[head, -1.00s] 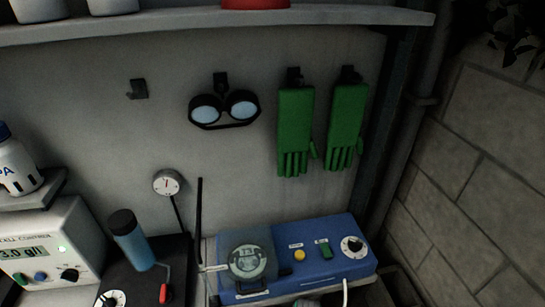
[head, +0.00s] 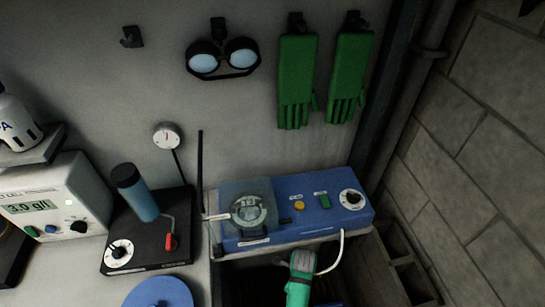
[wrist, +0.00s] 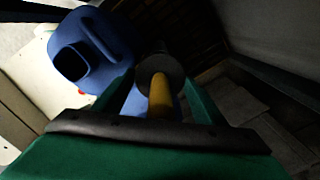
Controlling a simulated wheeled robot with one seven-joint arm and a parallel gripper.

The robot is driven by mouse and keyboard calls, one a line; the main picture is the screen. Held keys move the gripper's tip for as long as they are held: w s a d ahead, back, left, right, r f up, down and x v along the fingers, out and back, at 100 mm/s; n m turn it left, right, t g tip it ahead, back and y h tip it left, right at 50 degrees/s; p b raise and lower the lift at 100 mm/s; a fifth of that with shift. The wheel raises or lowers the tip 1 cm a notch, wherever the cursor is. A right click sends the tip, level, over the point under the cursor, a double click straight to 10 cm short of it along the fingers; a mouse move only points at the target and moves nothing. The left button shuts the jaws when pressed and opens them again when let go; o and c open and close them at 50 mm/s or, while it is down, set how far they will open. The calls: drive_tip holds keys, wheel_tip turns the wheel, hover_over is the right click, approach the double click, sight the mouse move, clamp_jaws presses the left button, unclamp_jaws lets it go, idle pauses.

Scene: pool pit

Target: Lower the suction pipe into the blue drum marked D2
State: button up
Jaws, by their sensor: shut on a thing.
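My gripper (wrist: 162,84) has green fingers shut on the suction pipe (wrist: 159,98), seen in the wrist view as a yellow rod with a dark grey round part at its far end. In the head view my green gripper (head: 300,272) is low, in front of the blue pump box (head: 345,218). A blue drum (wrist: 66,40) with a moulded handle and a dark open mouth is at the upper left of the wrist view, beside the pipe and apart from it. More blue shows between the fingers. No D2 mark is readable. The pipe's lower end is hidden.
A white hose (head: 341,252) runs from the pump box down towards my gripper. A dark pit with a slatted edge (head: 405,268) lies below. A block wall (head: 490,150) bounds the right. A round blue lid (head: 158,294) and a black stirrer stand (head: 150,247) are at left.

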drive_tip(key=f, duration=1)
drive_tip(key=shift+d+f, duration=0.1)
drive_tip(key=shift+d, duration=0.2)
drive_tip(key=shift+c, duration=0.5)
drive_tip(key=shift+s+a+r, duration=0.1)
drive_tip(key=shift+r, duration=1.8)
drive_tip(key=shift+s+a+r, duration=0.1)
drive_tip(key=shift+r, duration=1.75)
drive_tip(key=shift+w, duration=0.15)
